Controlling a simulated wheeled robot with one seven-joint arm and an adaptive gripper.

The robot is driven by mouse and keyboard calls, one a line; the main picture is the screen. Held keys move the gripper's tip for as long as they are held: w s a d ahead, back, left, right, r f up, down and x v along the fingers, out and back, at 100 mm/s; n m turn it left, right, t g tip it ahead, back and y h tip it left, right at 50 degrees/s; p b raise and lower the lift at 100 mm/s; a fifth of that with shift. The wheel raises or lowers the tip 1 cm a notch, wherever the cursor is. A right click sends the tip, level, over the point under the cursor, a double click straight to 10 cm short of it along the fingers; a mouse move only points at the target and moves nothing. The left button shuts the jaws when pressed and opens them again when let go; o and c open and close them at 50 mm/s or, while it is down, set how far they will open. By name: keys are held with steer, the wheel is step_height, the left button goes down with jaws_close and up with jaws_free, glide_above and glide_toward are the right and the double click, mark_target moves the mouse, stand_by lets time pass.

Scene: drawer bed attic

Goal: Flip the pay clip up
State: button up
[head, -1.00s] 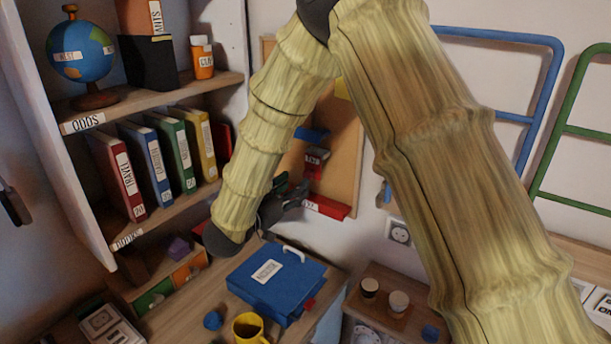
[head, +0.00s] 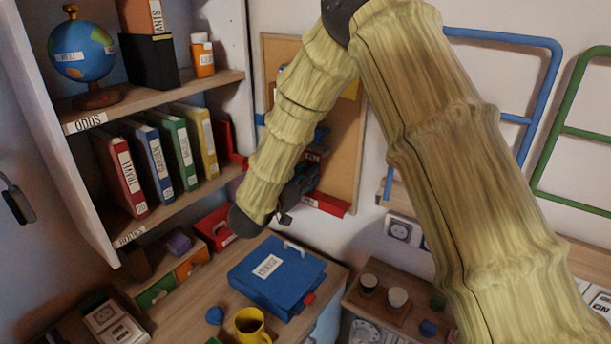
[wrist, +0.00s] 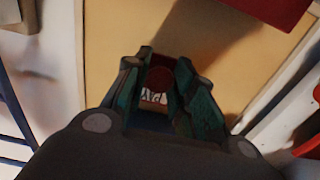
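The cork board (head: 345,130) hangs on the back wall and fills much of the wrist view (wrist: 110,75). My gripper (head: 308,178) is in front of its lower part, just below a small dark red clip with a pale label (head: 312,157). In the wrist view my gripper (wrist: 164,70) has its two green-dark fingers apart. A dark red piece with a white label (wrist: 153,97) shows in the gap between them. The label's word is too small to read, and I cannot tell whether the fingers touch the piece.
A red ledge (head: 327,204) is at the board's lower edge. Left stands a shelf with several binders (head: 160,165). Below are a blue labelled case (head: 275,275) and a yellow mug (head: 250,325). A blue rail frame (head: 545,90) is at the right.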

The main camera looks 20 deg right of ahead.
steer(key=c, duration=0.3)
steer(key=shift+r+p, duration=0.2)
steer(key=shift+p, duration=0.15)
steer(key=r+g+y+p, duration=0.1)
steer(key=y+p, duration=0.1)
steer(key=p, duration=0.2)
steer(key=s+a+r+g+y+p, duration=0.1)
steer(key=p, duration=0.3)
steer(key=shift+a+r+g+y, duration=0.15)
steer(key=shift+r+g+y, duration=0.05)
steer(key=shift+g+y, duration=0.2)
step_height(320, 180, up, 5)
steer(key=g+y+p, duration=0.7)
steer(key=y+p, duration=0.2)
steer(key=p, duration=0.3)
glide_above(308, 168)
steer(key=s+a, duration=0.2)
steer(key=shift+w+a, duration=0.15)
jaws_close()
